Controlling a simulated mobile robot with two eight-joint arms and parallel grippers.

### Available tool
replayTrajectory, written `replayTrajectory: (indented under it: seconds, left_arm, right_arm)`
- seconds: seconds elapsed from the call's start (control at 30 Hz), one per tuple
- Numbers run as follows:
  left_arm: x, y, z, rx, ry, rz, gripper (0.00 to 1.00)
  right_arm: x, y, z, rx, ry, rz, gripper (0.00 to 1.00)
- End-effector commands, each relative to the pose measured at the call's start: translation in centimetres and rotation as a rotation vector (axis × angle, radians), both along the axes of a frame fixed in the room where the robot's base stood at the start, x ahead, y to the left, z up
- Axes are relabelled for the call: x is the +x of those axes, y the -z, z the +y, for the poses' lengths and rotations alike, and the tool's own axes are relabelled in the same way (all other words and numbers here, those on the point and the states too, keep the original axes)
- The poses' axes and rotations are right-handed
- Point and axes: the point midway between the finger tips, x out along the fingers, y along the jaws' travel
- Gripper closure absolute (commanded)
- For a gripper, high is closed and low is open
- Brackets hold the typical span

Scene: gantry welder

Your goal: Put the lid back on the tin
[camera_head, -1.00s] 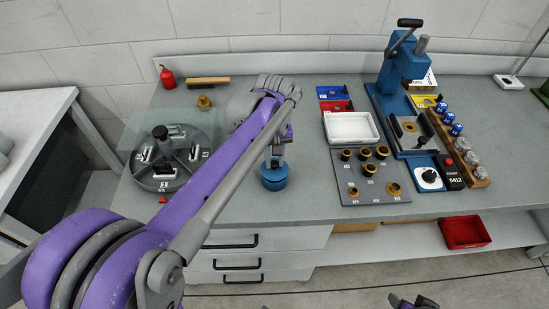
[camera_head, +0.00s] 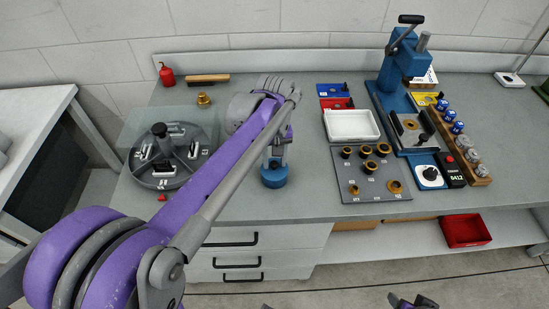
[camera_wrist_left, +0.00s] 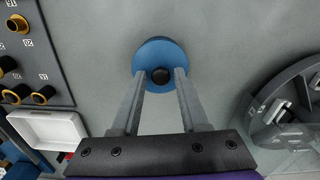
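The blue round tin (camera_head: 274,178) stands on the bench near its front edge. In the left wrist view its blue lid (camera_wrist_left: 149,54), with a black knob, is seen from above. The lid covers what is beneath it, and it appears seated on the tin. My left gripper (camera_head: 274,164) is above the lid. In the left wrist view its two fingers (camera_wrist_left: 162,74) stand on either side of the knob, with gaps showing, so it looks open. Only a small part of my right gripper (camera_head: 412,302) shows at the bottom edge; its fingers are unclear.
A round grey fixture (camera_head: 172,178) stands left of the tin. A grey plate with brass rings (camera_head: 350,188), a white tray (camera_head: 350,136) and a blue press (camera_head: 391,80) are to the right. The bench around the tin is clear.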

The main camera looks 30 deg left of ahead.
Motion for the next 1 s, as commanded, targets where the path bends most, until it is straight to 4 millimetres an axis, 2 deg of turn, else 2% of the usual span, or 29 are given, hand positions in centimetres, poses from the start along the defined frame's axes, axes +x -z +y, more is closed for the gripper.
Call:
replayTrajectory:
  seconds: [0.03, 0.1, 0.37, 0.47, 0.57, 0.8, 1.0]
  left_arm:
    - [0.0, 0.0, 0.0, 0.0, 0.0, 0.0, 0.45]
    - [0.0, 0.0, 0.0, 0.0, 0.0, 0.0, 0.37]
    - [0.0, -0.1, 0.0, 0.0, 0.0, 0.0, 0.37]
    - [0.0, -0.7, 0.0, 0.0, 0.0, 0.0, 0.37]
    - [0.0, -2.1, 0.0, 0.0, 0.0, 0.0, 0.37]
    - [0.0, -7.1, 0.0, 0.0, 0.0, 0.0, 0.37]
    - [0.0, -10.0, 0.0, 0.0, 0.0, 0.0, 0.37]
  right_arm:
    - [0.0, 0.0, 0.0, 0.0, 0.0, 0.0, 0.41]
    - [0.0, 0.0, 0.0, 0.0, 0.0, 0.0, 0.41]
    - [0.0, 0.0, 0.0, 0.0, 0.0, 0.0, 0.41]
    - [0.0, -0.1, 0.0, 0.0, 0.0, 0.0, 0.41]
    - [0.1, -0.3, 0.0, 0.0, 0.0, -0.001, 0.41]
    - [0.2, -0.8, 0.0, 0.0, 0.0, -0.003, 0.41]
    - [0.2, -1.1, 0.0, 0.0, 0.0, -0.004, 0.41]
